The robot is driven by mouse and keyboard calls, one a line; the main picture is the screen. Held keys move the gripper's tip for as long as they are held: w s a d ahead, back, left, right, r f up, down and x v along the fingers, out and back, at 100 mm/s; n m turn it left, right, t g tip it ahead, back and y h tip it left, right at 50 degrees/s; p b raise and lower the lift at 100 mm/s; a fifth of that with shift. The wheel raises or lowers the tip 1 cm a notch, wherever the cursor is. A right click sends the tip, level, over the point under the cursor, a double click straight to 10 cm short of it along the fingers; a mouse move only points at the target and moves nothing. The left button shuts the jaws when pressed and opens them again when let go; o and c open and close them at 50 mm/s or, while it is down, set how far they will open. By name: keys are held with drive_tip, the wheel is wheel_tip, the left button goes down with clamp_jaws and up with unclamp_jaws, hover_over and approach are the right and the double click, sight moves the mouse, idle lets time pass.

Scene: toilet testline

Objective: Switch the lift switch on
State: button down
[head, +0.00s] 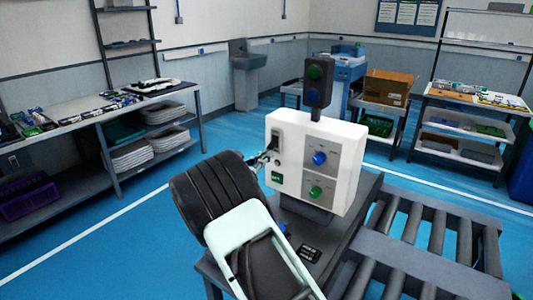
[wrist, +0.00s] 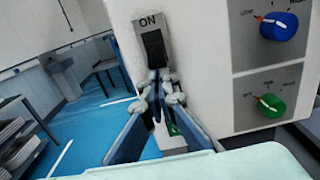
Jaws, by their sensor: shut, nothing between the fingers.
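The lift switch (wrist: 154,48) is a black rocker on a grey metal plate marked ON, on the white control box (wrist: 205,70). In the head view the switch (head: 274,140) is at the left side of the white box (head: 343,150). My gripper (wrist: 158,82) is shut and empty. Its fingertips are at the lower end of the rocker in the wrist view; I cannot tell whether they touch it. In the head view my gripper (head: 264,158) is mostly hidden behind my arm. The lower part of the plate is hidden behind the fingers.
A blue knob (wrist: 279,25) and a green knob (wrist: 270,105) are right of the switch. A signal light (head: 318,82) stands on the box. A roller conveyor (head: 430,235) lies to the right. Shelved tables (head: 95,118) stand at left; blue floor is open between.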

sight(269, 148)
drive_tip(key=r+g+p, duration=0.1)
drive_tip(key=p, duration=0.1)
drive_tip(key=r+y+p, duration=0.1)
drive_tip(key=g+p, duration=0.1)
drive_tip(key=p, duration=0.1)
drive_tip(key=shift+s+a+r+g+y+p, duration=0.1)
drive_tip(key=shift+s+r+g+y+p, duration=0.2)
drive_tip(key=shift+r+p, duration=0.1)
drive_tip(key=shift+r+g+y+p, duration=0.15)
drive_tip(key=shift+g+y+p, duration=0.15)
drive_tip(key=shift+p, duration=0.2)
drive_tip(key=shift+s+a+p, duration=0.1)
drive_tip(key=shift+a+p, duration=0.05)
drive_tip(key=shift+p, duration=0.2)
drive_tip(key=shift+f+g+b, duration=0.3)
drive_tip(key=shift+f+b, duration=0.05)
drive_tip(key=shift+f, duration=0.05)
drive_tip(key=shift+r, duration=0.15)
drive_tip(key=shift+r+p, duration=0.55)
drive_tip(key=shift+r, duration=0.15)
drive_tip(key=shift+r, duration=0.1)
